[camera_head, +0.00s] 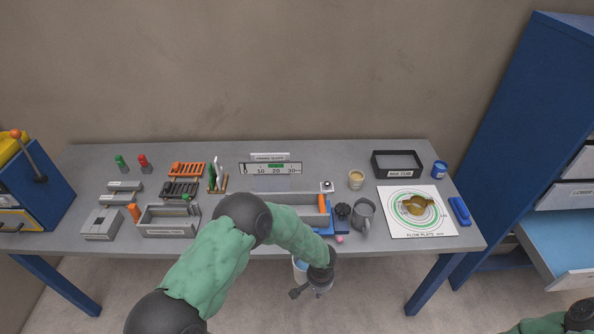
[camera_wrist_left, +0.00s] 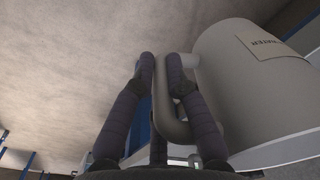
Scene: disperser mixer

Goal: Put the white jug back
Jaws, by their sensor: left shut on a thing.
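The white jug (camera_wrist_left: 255,85) fills the right of the left wrist view, with a label ending in "ATER". Its looped handle (camera_wrist_left: 172,110) is between the two dark fingers of my left gripper (camera_wrist_left: 161,75), which is shut on it. In the head view my left gripper (camera_head: 312,288) is low, in front of the table's front edge. A small pale and blue part of the jug (camera_head: 299,267) shows beside it; the rest is hidden by my arm and wrist. My right gripper is out of view; only a bit of its arm shows at the bottom right.
A blue cabinet (camera_head: 535,110) with an open drawer (camera_head: 560,250) stands at right.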

